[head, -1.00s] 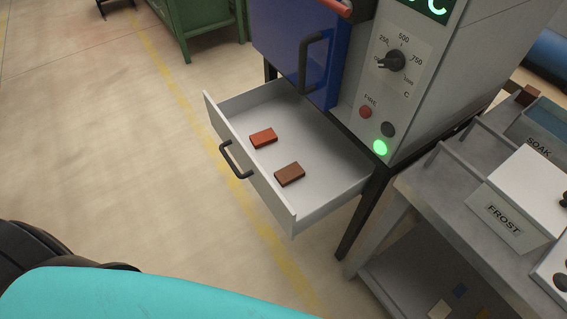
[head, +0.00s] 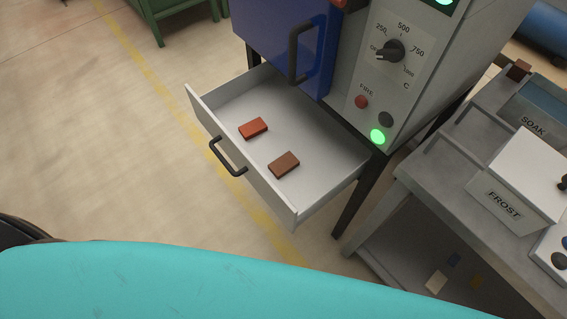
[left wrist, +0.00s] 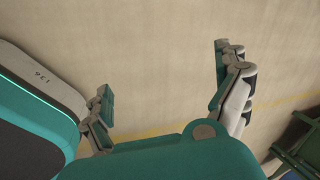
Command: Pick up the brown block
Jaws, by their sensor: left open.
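A brown block (head: 284,165) lies flat in the open light-grey drawer (head: 332,188) under the blue-doored kiln, near the drawer's front. An orange-red block (head: 253,128) lies apart from it, up and to the left in the same drawer. Another brown block (head: 518,70) is at the far right by the SOAK container. My left gripper (left wrist: 162,70) is open and empty in the left wrist view, over bare floor, with no block between its fingers. The head view shows neither gripper.
The drawer has a black handle (head: 228,157). The kiln's blue door (head: 283,45) and its handle stand above the drawer. A grey bench (head: 437,165) with the FROST box (head: 512,200) is at the right. The floor left of the drawer is clear.

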